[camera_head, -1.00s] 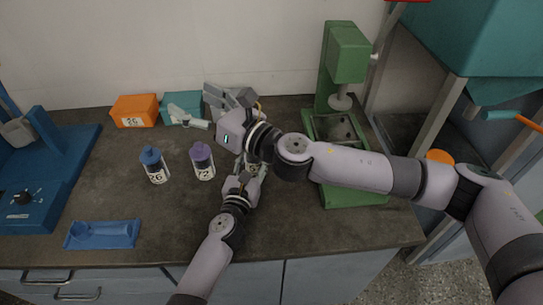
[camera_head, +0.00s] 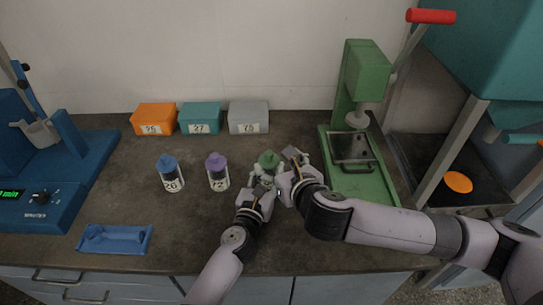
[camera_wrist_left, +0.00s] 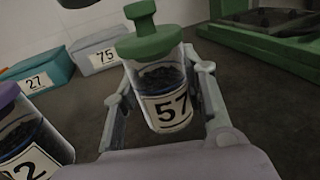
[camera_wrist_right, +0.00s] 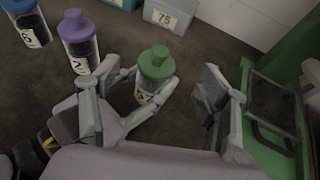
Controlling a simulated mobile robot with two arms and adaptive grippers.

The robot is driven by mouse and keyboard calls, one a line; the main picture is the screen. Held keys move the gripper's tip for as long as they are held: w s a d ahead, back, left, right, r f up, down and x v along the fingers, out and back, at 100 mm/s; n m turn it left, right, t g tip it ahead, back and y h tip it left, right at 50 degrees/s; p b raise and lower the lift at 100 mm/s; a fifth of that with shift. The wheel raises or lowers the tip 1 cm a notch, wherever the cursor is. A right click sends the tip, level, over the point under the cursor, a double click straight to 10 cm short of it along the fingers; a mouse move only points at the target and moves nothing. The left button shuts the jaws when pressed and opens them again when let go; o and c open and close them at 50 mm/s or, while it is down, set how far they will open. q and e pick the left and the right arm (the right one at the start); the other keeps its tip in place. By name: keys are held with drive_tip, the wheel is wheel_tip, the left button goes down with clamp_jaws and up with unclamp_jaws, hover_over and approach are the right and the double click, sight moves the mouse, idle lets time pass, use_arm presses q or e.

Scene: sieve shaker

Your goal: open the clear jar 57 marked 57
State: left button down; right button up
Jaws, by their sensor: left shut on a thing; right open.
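The clear jar 57 (camera_wrist_left: 165,100) stands upright with its green knobbed lid (camera_wrist_left: 148,38) on and dark contents inside. In the head view its green lid (camera_head: 268,160) shows above my left gripper (camera_head: 261,190). My left gripper (camera_wrist_left: 160,92) is shut on the jar's body, one finger on each side. My right gripper (camera_wrist_right: 160,100) is open and empty. Its fingers are spread wide, with the jar seen between them in the right wrist view. In the head view my right gripper (camera_head: 291,165) is just right of the lid, partly hidden by its own wrist.
Orange (camera_head: 155,116), teal (camera_head: 200,117) and grey (camera_head: 249,116) boxes line the wall. A green press (camera_head: 364,75) stands right. A blue tray (camera_head: 116,239) lies front left.

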sight(268, 153)
drive_tip(key=x, duration=0.7)
drive_tip(key=shift+w+a+f, duration=0.1)
drive_tip(key=shift+w, duration=0.1)
drive_tip(key=c, duration=0.8)
use_arm(q)
drive_tip(key=shift+d, duration=0.15)
use_arm(e)
drive_tip(key=shift+s+a, duration=0.15)
drive_tip(key=shift+s, duration=0.05)
clamp_jaws()
drive_tip(key=shift+w, duration=0.1)
drive_tip(key=shift+r, duration=0.65)
drive_tip(key=shift+w+d+r, duration=0.15)
drive_tip(key=shift+d+r, duration=0.1)
drive_tip(key=shift+r, duration=0.3)
